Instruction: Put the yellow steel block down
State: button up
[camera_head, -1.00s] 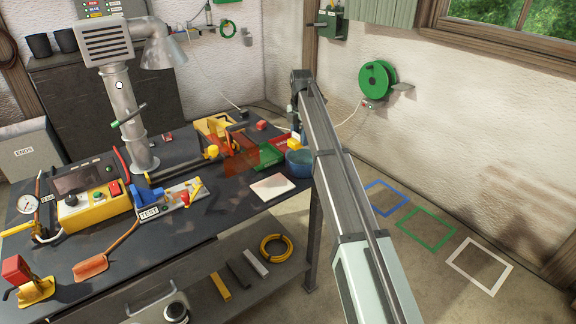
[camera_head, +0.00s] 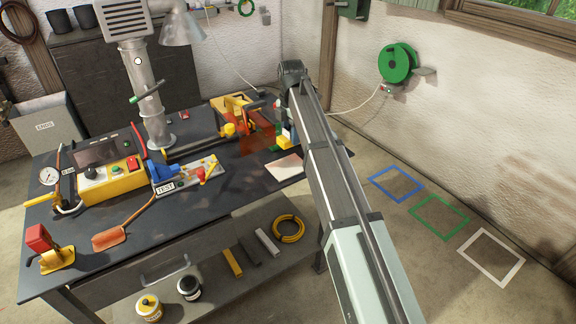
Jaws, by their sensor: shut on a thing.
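My gripper (camera_head: 284,128) hangs below the arm's far end at the right back of the workbench, largely hidden by my arm. A small yellow piece at its tip looks like the yellow steel block (camera_head: 287,134), and my gripper is shut on it. Most of the block is hidden, and I cannot tell whether it touches anything below. The workbench (camera_head: 120,228) has a dark top. A pale flat plate (camera_head: 284,168) lies near its right edge, in front of the gripper.
A translucent orange-red screen (camera_head: 257,142) stands left of the gripper. A blue and grey test fixture (camera_head: 185,175) sits mid-bench. Several bars and a yellow coil (camera_head: 289,229) lie on the lower shelf. Blue, green and white frames (camera_head: 491,257) mark the floor at right.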

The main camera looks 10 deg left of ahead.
jog(key=shift+f, duration=4.95)
jog(key=shift+f, duration=0.1)
jog(key=o, duration=1.3)
notch_tip(320, 180, up, 12)
jog(key=shift+r, duration=0.15)
